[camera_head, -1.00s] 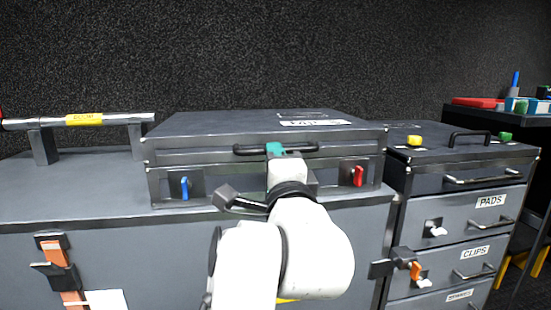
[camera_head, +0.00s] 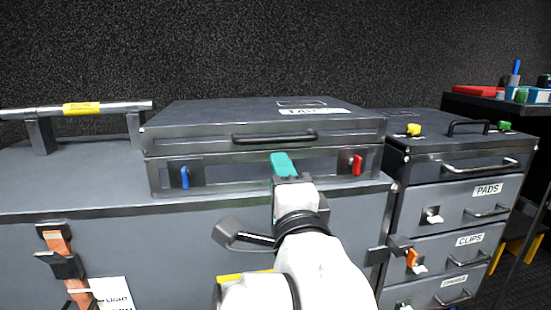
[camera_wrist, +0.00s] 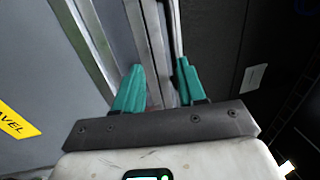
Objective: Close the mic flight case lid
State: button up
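The mic flight case (camera_head: 230,177) is a dark grey box on top of a grey cabinet. Its lid (camera_head: 200,116) lies flat over the box and looks down on it; I cannot tell whether a thin gap remains. A black bar handle (camera_head: 275,138) is on the lid's front. A blue latch (camera_head: 185,177) and a red latch (camera_head: 357,165) sit on the box front. My gripper (camera_head: 283,165) is just below the handle, in front of the box. In the wrist view its teal fingers (camera_wrist: 158,70) are apart, with metal edging seen between them.
A drawer unit (camera_head: 470,215) with labelled drawers stands at the right. A metal bar with a yellow tag (camera_head: 81,109) stands at the left on the cabinet top (camera_head: 75,185). An orange latch (camera_head: 57,242) is on the cabinet front. Free cabinet top lies left of the case.

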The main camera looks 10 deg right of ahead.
jog(key=s, duration=0.4)
jog(key=shift+s+f, duration=0.35)
jog(key=shift+s, duration=0.05)
